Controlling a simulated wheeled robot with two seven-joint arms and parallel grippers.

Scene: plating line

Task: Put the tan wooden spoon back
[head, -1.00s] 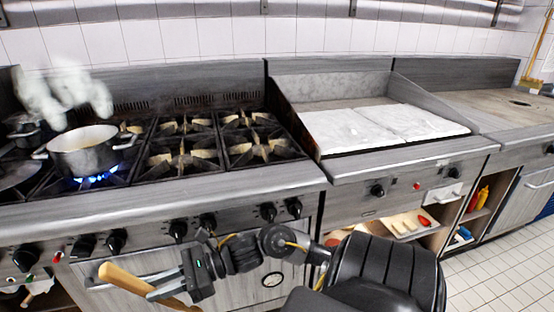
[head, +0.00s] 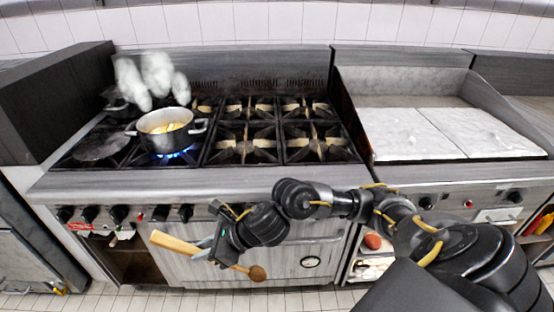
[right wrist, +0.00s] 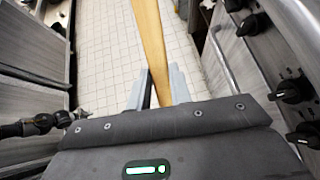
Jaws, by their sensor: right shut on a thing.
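The tan wooden spoon (head: 176,243) is held across my right gripper (head: 205,252), in front of the oven door in the head view. Its broad pale end points left, and a brown rounded end shows low on the other side of the gripper. In the right wrist view the spoon (right wrist: 152,45) runs away from between the two grey fingers (right wrist: 158,88), which are shut on it. The floor shows below it. My left gripper is not in the head view.
A pot (head: 168,141) with yellowish contents stands over a blue flame on the stove, with steam above. Empty burners (head: 262,140) lie to its right, then a flat griddle (head: 410,135). Control knobs (head: 162,213) line the stove front. An open shelf (head: 372,262) sits low on the right.

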